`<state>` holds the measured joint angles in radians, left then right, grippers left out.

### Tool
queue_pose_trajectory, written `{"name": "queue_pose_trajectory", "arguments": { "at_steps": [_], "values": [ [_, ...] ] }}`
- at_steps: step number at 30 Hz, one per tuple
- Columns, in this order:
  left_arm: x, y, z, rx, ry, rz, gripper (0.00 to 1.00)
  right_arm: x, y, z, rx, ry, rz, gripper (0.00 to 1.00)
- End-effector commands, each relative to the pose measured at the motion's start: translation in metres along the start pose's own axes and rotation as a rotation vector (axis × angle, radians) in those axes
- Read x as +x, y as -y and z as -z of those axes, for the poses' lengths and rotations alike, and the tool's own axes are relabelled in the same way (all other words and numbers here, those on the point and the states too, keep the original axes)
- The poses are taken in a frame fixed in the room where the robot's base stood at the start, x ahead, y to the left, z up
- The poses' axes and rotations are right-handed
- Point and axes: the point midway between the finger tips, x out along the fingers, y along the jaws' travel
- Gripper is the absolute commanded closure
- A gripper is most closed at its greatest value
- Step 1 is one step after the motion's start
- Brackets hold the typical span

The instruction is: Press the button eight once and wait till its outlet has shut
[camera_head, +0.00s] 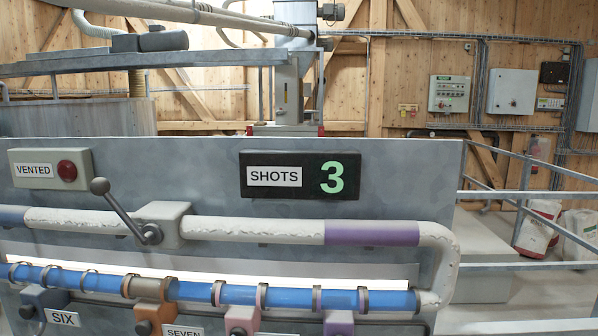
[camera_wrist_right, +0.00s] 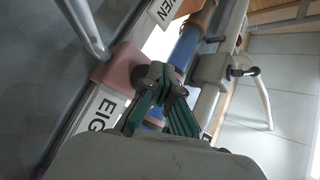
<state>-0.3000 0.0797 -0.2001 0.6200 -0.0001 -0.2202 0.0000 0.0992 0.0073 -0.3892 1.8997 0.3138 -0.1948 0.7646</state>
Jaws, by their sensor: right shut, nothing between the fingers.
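In the head view the pink outlet block (camera_head: 242,318) hangs under the blue pipe, right of the SEVEN label, cut by the lower edge. In the right wrist view the pink block (camera_wrist_right: 117,64) sits beside a label reading "EIG" (camera_wrist_right: 106,107), partly hidden by my gripper. My right gripper (camera_wrist_right: 160,80) is shut and empty, its tips close to the pink block. Button eight itself is not clearly seen, and I cannot tell whether the tips touch it. The outlet's state is not clear. My left gripper is not in view.
The SHOTS display (camera_head: 293,175) shows 3. A VENTED label sits beside a dark red lamp (camera_head: 67,170). A lever (camera_head: 120,212) sticks out from the white pipe (camera_head: 260,230). Other outlet blocks hang along the blue pipe (camera_head: 200,291). Railings stand at the right.

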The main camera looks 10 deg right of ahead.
Motion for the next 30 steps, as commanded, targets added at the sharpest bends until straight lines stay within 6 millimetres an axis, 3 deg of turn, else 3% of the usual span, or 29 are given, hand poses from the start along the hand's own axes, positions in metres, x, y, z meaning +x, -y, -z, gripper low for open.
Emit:
{"name": "queue_pose_trajectory", "arguments": {
  "at_steps": [8,24,30],
  "values": [
    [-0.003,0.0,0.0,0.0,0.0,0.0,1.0,-0.003,0.003,0.0,-0.001,-0.003,0.001,1.0],
    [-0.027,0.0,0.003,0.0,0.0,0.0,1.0,-0.039,0.029,-0.028,0.002,0.001,-0.001,1.0],
    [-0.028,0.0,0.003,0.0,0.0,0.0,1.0,-0.042,0.03,-0.031,0.0,0.0,0.0,1.0]
  ]
}}
